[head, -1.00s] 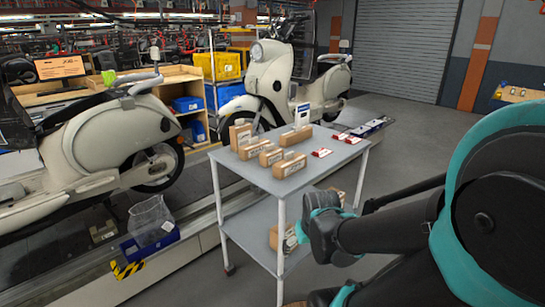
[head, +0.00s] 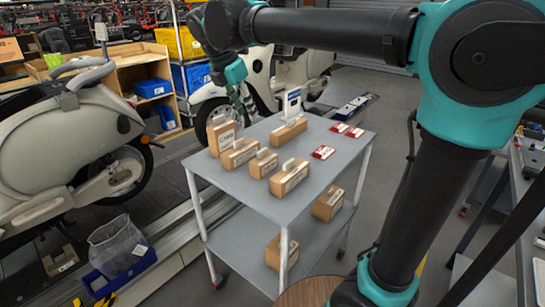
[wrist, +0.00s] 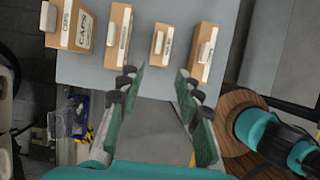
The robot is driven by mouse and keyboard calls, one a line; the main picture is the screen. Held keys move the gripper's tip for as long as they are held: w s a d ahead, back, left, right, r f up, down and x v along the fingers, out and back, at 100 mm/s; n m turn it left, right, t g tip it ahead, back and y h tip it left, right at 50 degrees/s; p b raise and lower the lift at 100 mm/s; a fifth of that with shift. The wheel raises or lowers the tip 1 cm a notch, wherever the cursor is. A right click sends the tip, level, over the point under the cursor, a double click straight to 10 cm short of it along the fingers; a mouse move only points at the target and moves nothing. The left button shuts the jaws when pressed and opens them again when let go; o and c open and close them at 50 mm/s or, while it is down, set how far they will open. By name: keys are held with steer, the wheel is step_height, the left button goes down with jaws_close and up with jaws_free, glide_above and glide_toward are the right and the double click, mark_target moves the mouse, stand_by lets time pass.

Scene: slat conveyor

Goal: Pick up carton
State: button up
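Several brown cartons stand on the grey cart top. One is the upright carton (head: 222,138) at the left. Others are the wide carton (head: 239,155), the small carton (head: 264,164), the front carton (head: 289,179) and the back carton (head: 288,133). Most carry a white label and a white piece on top. In the wrist view, a row of cartons (wrist: 117,38) lies beyond my fingertips. My gripper (head: 244,103) hangs above the cart's far-left side in the head view. In the wrist view, my gripper (wrist: 158,80) is open, with nothing between its two green-padded fingers.
The cart (head: 328,177) also bears red-and-white boxes (head: 323,152) and a white sign (head: 292,103). More cartons (head: 327,204) sit on its lower shelf. A cream scooter (head: 70,150) stands at the left. A blue bin with a clear bag (head: 118,250) is front left.

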mark_target(262, 150)
steer(key=x, duration=1.7)
steer(key=shift+w, duration=0.2)
steer(key=shift+c, duration=0.2)
jaws_close()
